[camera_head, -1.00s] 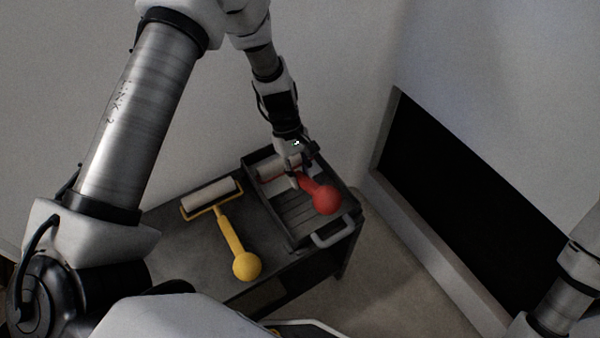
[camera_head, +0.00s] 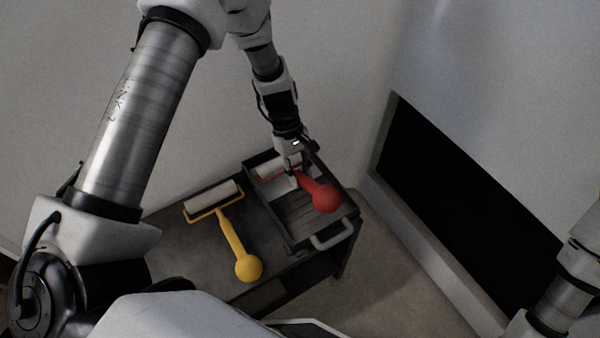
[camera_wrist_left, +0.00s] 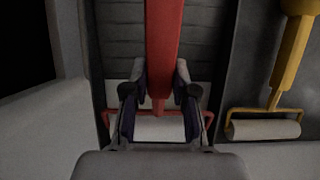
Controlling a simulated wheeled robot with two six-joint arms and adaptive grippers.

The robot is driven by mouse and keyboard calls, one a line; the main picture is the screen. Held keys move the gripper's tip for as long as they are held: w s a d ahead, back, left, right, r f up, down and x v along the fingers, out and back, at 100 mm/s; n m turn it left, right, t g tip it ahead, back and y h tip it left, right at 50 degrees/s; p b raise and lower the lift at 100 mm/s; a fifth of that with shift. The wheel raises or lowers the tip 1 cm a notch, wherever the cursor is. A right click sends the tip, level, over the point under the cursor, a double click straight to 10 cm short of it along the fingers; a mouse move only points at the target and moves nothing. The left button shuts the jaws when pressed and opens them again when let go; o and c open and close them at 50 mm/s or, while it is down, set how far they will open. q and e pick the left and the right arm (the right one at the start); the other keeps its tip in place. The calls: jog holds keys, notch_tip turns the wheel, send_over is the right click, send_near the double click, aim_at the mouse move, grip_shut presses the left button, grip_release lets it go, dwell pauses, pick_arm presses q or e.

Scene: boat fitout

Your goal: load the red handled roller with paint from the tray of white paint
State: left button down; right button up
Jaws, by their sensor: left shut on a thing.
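The red handled roller (camera_head: 323,197) lies in the dark paint tray (camera_head: 278,226), its ball-ended handle toward the tray's near end. Its pale roller sleeve (camera_head: 268,172) is at the far end, over the white paint; whether it touches the paint I cannot tell. My left gripper (camera_head: 294,167) is shut on the red handle near the frame. In the left wrist view the gripper (camera_wrist_left: 160,95) has its fingers on either side of the red handle (camera_wrist_left: 163,45), with the sleeve (camera_wrist_left: 160,128) just beyond. The white paint (camera_wrist_left: 121,93) shows beside the fingers. My right gripper is out of view.
A yellow handled roller (camera_head: 231,235) lies on the dark cart top (camera_head: 185,250) left of the tray. The tray has a grey handle (camera_head: 332,235) at its near end. A wall stands close behind the cart. A black panel (camera_head: 470,185) is at the right.

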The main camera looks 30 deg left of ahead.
aim_at(305, 177)
pick_arm(q)
notch_tip(305, 177, up, 7)
jog(key=p, duration=0.5)
jog(key=shift+p, duration=0.3)
jog(key=shift+f, duration=0.1)
